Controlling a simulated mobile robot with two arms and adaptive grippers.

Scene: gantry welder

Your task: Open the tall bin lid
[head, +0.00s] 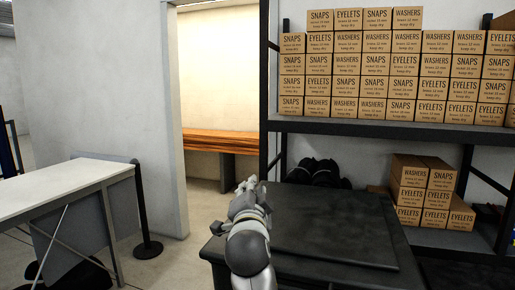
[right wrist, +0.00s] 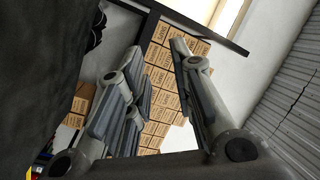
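The tall bin is dark grey, at the bottom centre of the head view, with its flat lid (head: 335,225) lying shut on top. One grey arm of mine comes up from the bottom edge, and its gripper (head: 250,186) is over the lid's left side. I cannot tell from this view which arm it is, whether its fingers are open, or whether it touches the lid. In the right wrist view my right gripper (right wrist: 158,95) has its fingers apart with nothing between them. A dark surface (right wrist: 35,70), likely the bin, fills the left of that view.
A black shelf (head: 390,128) with stacked cartons (head: 375,65) stands behind the bin. Black rounded items (head: 318,172) and more cartons (head: 425,190) sit on its lower level. A white table (head: 65,185) and a black post (head: 145,215) stand left. A doorway shows a wooden bench (head: 220,140).

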